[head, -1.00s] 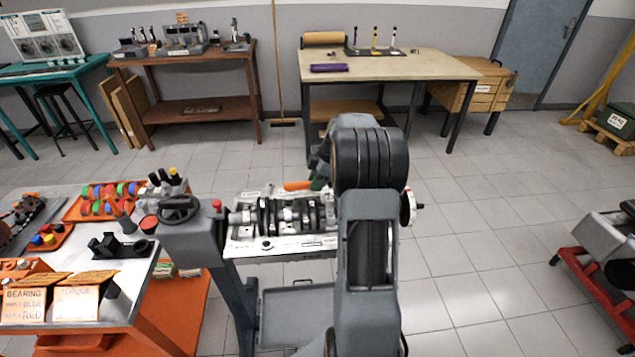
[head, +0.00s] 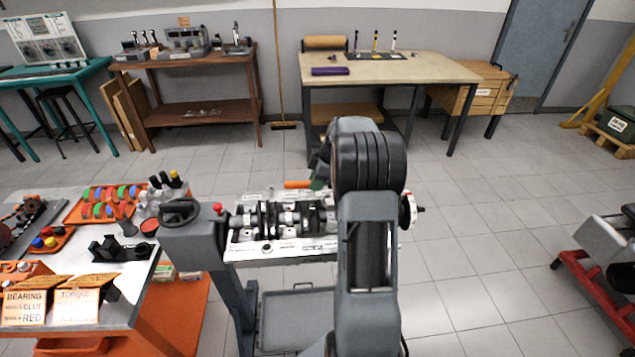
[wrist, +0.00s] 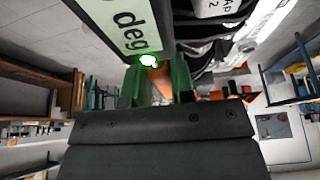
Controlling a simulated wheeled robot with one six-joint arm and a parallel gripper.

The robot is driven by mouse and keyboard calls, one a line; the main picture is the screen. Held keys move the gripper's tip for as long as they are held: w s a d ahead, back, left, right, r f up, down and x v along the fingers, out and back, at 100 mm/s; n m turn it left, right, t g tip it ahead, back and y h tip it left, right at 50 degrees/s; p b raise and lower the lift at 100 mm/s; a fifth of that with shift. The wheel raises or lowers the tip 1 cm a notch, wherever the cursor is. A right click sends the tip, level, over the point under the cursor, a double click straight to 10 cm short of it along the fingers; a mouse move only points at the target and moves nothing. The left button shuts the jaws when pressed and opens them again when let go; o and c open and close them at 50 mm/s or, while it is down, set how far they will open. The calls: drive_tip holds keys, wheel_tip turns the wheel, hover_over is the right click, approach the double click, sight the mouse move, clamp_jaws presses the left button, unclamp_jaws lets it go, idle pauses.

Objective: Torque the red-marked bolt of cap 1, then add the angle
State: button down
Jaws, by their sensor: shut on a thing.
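The white engine block (head: 275,250) with its dark crankshaft (head: 262,218) sits on a grey stand in the head view. My arm hides the block's right part. In the wrist view, the green fingers of my gripper (wrist: 160,88) are shut on a tool with an orange part (wrist: 160,75). The tool's dark body carries a pale display (wrist: 128,28) reading "deg" and a lit green lamp (wrist: 149,60). In the head view, the orange part (head: 297,184) shows above the block's far side. A white "CAP 2" label (wrist: 222,8) is close by. I cannot make out cap 1 or its red-marked bolt.
A bench (head: 140,262) with trays and signs is at the left. A workbench (head: 430,68) stands behind.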

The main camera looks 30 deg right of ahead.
drive_tip(key=shift+w, duration=0.15)
drive_tip(key=shift+w+d+m, duration=0.4)
drive_tip(key=shift+w+m, duration=0.05)
drive_tip(key=shift+m, duration=0.05)
drive_tip(key=shift+w+d+t, duration=0.1)
drive_tip(key=shift+w+t, duration=0.05)
drive_tip(key=shift+t, duration=0.15)
drive_tip(key=shift+w+d+m+h, duration=0.35)
drive_tip(key=shift+w+m, duration=0.1)
drive_tip(key=shift+m, duration=0.15)
idle(0.4)
drive_tip(key=shift+w+d, duration=0.2)
drive_tip(key=shift+w, duration=0.05)
drive_tip(key=shift+w+d+m+p, duration=0.3)
drive_tip(key=shift+w+d+m, duration=0.1)
drive_tip(key=shift+m, duration=0.2)
drive_tip(key=shift+w+d+t, duration=0.1)
drive_tip(key=shift+d+t, duration=0.05)
drive_tip(key=shift+t, duration=0.15)
drive_tip(key=shift+w+d+m+h, duration=0.25)
drive_tip(key=shift+w+d+m, duration=0.15)
drive_tip(key=shift+m, duration=0.2)
